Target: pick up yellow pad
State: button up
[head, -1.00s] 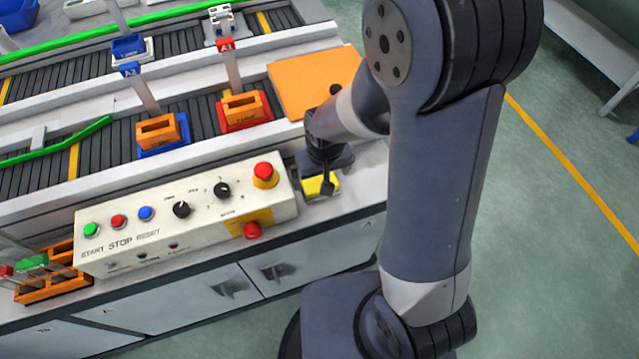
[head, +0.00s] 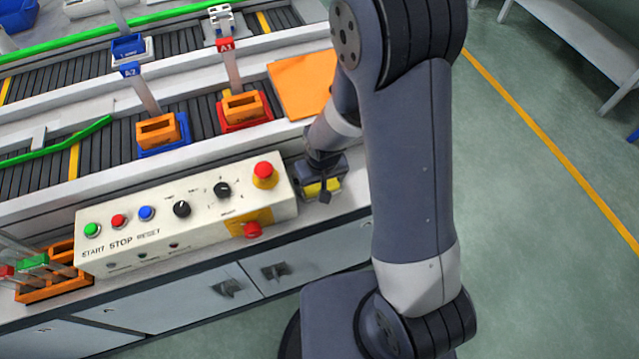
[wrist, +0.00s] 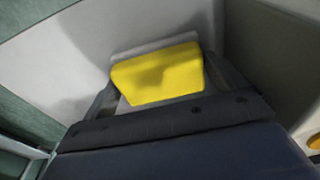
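The yellow pad (head: 322,187) lies on the pale worktop, just right of the control box. It also shows in the wrist view (wrist: 158,73), with a grey strip along its far edge. My gripper (head: 319,178) is down at the pad, pointing at the worktop and partly covering it. In the wrist view, its dark fingers stand on either side of the pad, spread about as wide as the pad. The gripper looks open around it; contact at the sides is hard to make out.
The cream control box (head: 190,215), with a red emergency button (head: 263,172), stands close left of my gripper. An orange plate (head: 300,85) lies behind. Orange blocks sit in a blue holder (head: 163,146) and a red holder (head: 243,116). Open floor lies right.

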jog(key=c, duration=0.7)
jog(key=shift+o, duration=0.2)
jog(key=shift+r, duration=0.15)
notch_tip(320, 180, up, 18)
jog(key=p, duration=0.1)
jog(key=o, duration=0.5)
jog(key=c, duration=0.3)
jog(key=shift+f, duration=0.25)
